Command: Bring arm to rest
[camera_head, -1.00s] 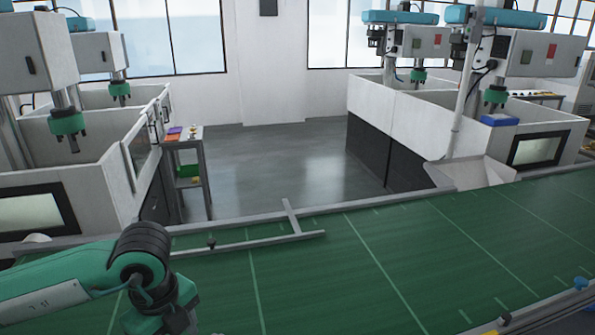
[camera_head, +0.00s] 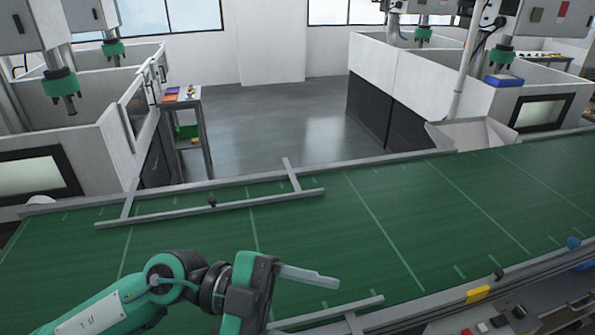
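My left arm comes in from the lower left with green and black links. Its gripper (camera_head: 310,277) is over the green conveyor belt (camera_head: 400,215), pointing right. One grey finger shows clearly; the other cannot be made out, so the opening is unclear. No held object shows. My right arm and gripper are not in the picture.
A grey guide rail (camera_head: 215,206) runs along the far side of the belt, and another rail (camera_head: 335,312) lies just below the gripper. White machines (camera_head: 415,95) stand beyond the belt. A small shelf (camera_head: 190,125) stands at back left. The belt is bare.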

